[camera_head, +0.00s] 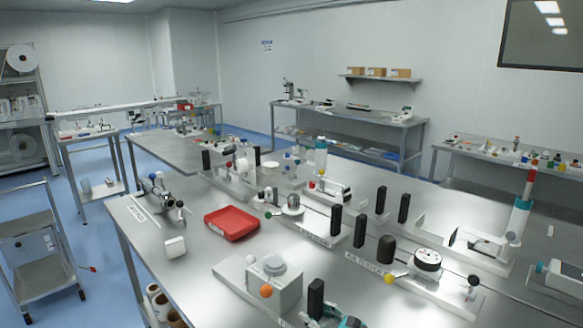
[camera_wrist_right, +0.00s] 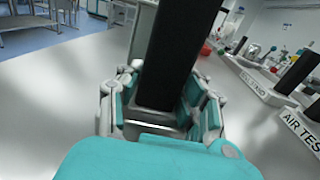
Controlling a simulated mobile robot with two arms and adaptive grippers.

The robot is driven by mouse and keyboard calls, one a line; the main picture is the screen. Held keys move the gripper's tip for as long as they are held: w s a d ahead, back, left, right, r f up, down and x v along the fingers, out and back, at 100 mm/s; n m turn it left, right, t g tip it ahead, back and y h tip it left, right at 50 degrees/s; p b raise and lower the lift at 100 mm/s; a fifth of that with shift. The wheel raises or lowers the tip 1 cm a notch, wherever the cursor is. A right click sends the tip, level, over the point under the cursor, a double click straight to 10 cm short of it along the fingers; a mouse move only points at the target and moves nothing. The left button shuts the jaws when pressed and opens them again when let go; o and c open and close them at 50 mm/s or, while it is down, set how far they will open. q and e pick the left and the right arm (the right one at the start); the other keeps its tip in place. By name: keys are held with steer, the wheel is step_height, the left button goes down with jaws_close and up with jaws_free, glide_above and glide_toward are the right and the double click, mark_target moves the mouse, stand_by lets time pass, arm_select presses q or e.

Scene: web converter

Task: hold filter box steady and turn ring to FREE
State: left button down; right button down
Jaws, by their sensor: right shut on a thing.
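A pale box, which looks like the filter box (camera_head: 274,286), stands on a light base plate at the front of the steel table in the head view. A round grey ring or cap (camera_head: 272,264) sits on top, and an orange ball knob (camera_head: 266,291) is at its front. I cannot read any ring marking. My right gripper (camera_head: 327,317), teal and grey, is at the bottom edge, right of the box and apart from it. It is shut on a black upright post (camera_head: 315,297). The wrist view shows its fingers on both sides of the post (camera_wrist_right: 168,65). My left gripper is not in view.
Several black posts and a dial gauge (camera_head: 427,260) stand to the right.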

stand_by(0.3)
steer(key=shift+w+r, duration=0.1)
steer(key=shift+r, duration=0.15)
steer(key=shift+f, duration=0.1)
steer(key=shift+s+f+b, duration=0.2)
steer(key=shift+f+b, duration=0.35)
steer(key=shift+b, duration=0.05)
steer(key=shift+f, duration=0.35)
steer(key=shift+s, duration=0.1)
steer(key=shift+r, duration=0.35)
stand_by(2.5)
steer(key=c, duration=0.8)
jaws_free()
steer(key=shift+r, duration=0.15)
steer(key=shift+o, duration=0.2)
